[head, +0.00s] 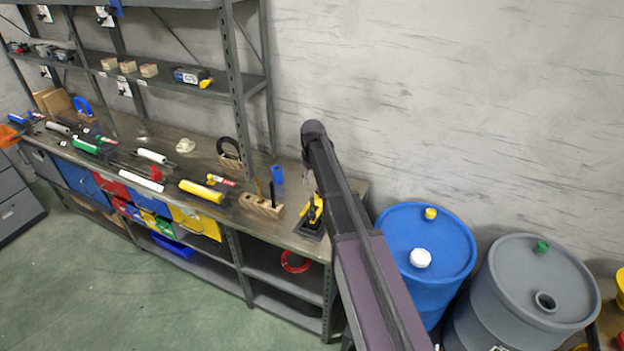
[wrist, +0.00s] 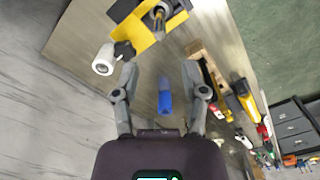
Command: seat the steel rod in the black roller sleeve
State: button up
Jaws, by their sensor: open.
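I cannot make out for certain which item is the steel rod or the black roller sleeve. In the wrist view a short grey metal rod (wrist: 160,14) shows at the yellow and black fixture (wrist: 134,34); the fixture stands at the bench's right end in the head view (head: 313,211). A dark knob-like piece (wrist: 124,50) sits beside the fixture, close to a white hollow cylinder (wrist: 103,61). My gripper (wrist: 159,68) is open above the bench, with nothing between its fingertips. In the head view my arm mostly hides it.
A blue cylinder (head: 277,174) stands on the bench; in the wrist view it (wrist: 165,98) appears between my fingers. Several coloured rollers, including a yellow one (head: 202,191), lie leftward. Blue (head: 440,235) and grey (head: 515,275) drums stand right.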

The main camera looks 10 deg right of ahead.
jog(key=shift+s, duration=0.15)
dwell(0.4)
jog(key=s+m, duration=0.3)
jog(key=s, duration=2.6)
jog(key=shift+m, duration=0.3)
jog(key=shift+w+f, duration=0.1)
notch_tip(320, 180, down, 10)
jog(key=b, duration=1)
